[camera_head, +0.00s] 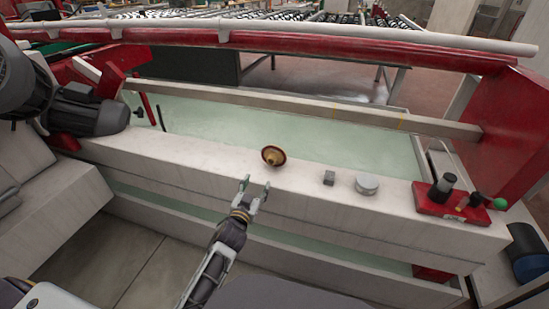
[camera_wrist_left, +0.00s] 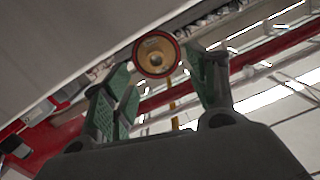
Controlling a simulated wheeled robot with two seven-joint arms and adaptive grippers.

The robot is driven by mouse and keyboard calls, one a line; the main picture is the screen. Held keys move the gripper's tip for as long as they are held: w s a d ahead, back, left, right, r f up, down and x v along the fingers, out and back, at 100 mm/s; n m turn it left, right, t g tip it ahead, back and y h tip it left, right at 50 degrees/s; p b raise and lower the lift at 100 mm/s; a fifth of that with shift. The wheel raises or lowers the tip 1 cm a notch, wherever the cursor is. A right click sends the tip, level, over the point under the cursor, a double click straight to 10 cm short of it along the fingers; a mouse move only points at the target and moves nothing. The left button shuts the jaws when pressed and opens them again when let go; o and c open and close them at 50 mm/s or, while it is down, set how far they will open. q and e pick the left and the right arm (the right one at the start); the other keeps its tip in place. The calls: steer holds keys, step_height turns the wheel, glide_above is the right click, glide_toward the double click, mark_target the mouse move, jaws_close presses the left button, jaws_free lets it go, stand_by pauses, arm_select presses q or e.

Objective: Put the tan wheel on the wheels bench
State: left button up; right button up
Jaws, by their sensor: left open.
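The tan wheel (camera_head: 273,156) is a small round disc with a darker brown rim, sitting tilted on the pale ledge (camera_head: 215,158) of the glass edger. In the left wrist view the wheel (camera_wrist_left: 156,54) shows a reddish rim and a tan hub, beyond the fingertips and between them. My left gripper (camera_head: 255,186) is open and empty, just in front of the wheel and apart from it. Its green-padded fingers also show in the left wrist view (camera_wrist_left: 165,85). My right gripper is not in view. I cannot pick out the wheels bench.
A small grey block (camera_head: 329,178) and a round light-grey disc (camera_head: 367,184) sit on the ledge right of the wheel. A red control box (camera_head: 452,204) with knobs stands further right. A grey beam (camera_head: 300,103) and red rail (camera_head: 300,47) cross behind; dark motors (camera_head: 85,108) are left.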

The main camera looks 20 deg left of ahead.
arm_select(q)
steer(key=shift+d+r+n+t+h, duration=0.35)
steer(key=shift+d+r+h, duration=0.2)
steer(key=shift+r, duration=0.3)
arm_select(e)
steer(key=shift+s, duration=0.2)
arm_select(q)
steer(key=shift+w, duration=0.1)
steer(key=b, duration=0.1)
glide_toward(273, 158)
steer(key=shift+w+a+f, duration=0.1)
steer(key=shift+w+f, duration=0.1)
steer(key=shift+w, duration=0.6)
steer(key=shift+w+a+f, duration=0.15)
steer(key=shift+w, duration=0.65)
steer(key=shift+w+a+f, duration=0.1)
steer(key=shift+w+f, duration=0.1)
steer(key=shift+w, duration=0.6)
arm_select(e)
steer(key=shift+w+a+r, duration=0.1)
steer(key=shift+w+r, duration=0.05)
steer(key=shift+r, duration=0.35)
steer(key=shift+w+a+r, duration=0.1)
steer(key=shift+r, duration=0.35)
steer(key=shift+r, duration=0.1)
arm_select(q)
steer(key=shift+w, duration=0.15)
